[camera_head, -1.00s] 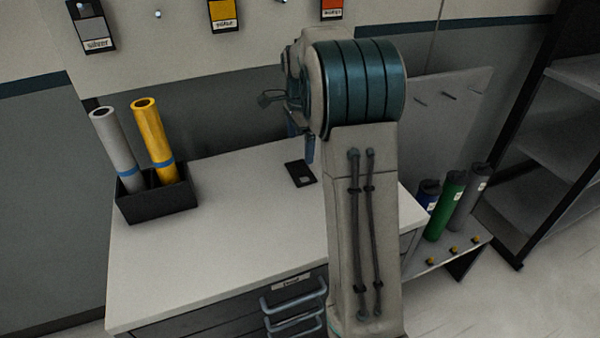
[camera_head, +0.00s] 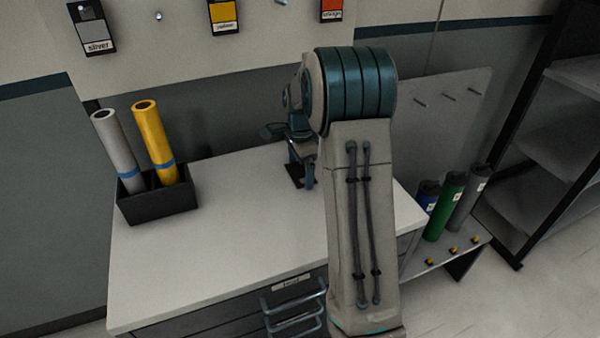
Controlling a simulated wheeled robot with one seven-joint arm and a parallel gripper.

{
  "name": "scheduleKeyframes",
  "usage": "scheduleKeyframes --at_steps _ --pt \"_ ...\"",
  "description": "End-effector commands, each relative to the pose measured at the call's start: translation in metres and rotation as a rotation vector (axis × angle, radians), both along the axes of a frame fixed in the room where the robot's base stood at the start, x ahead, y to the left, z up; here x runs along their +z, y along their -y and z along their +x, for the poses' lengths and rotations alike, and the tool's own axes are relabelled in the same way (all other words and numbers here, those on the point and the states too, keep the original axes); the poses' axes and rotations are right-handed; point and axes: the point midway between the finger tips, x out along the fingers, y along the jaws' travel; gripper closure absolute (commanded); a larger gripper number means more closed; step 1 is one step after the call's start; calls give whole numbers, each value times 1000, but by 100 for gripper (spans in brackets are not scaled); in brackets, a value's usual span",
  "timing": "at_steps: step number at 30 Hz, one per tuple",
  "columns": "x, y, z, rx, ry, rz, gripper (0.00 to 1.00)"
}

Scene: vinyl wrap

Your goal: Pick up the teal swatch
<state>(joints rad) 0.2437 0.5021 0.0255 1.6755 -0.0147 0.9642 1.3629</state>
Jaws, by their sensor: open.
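A small dark swatch card (camera_head: 292,174) lies flat on the white worktop (camera_head: 230,240), towards its back. Its colour patch is hidden now, so I cannot tell from here whether it is teal. My gripper (camera_head: 307,180) is low over the card and covers its right part. The jaws are open. I cannot tell whether the fingers touch the card or are on either side of it.
A black holder (camera_head: 158,205) with a silver roll (camera_head: 117,150) and a yellow roll (camera_head: 154,140) stands at the worktop's left. Swatch cards hang on the wall, including silver (camera_head: 92,28) and yellow (camera_head: 223,15). Several rolls, one green (camera_head: 445,207), stand at right. The worktop's front is clear.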

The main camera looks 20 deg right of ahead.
Motion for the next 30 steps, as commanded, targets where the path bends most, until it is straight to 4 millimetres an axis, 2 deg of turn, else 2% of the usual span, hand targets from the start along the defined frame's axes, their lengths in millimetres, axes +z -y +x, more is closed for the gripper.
scheduleKeyframes --at_steps 6,7,9,12,21,25,28,30 --pt "-2 0 0 0 0 0 0" --pt "-1 0 0 0 0 0 6" --pt "-1 0 0 0 0 0 25" --pt "-1 0 0 0 0 0 31" --pt "4 0 0 0 2 -1 32" --pt "21 0 1 0 4 -2 32" --pt "43 0 1 1 6 -2 32" --pt "50 16 -8 -6 3 -2 32"
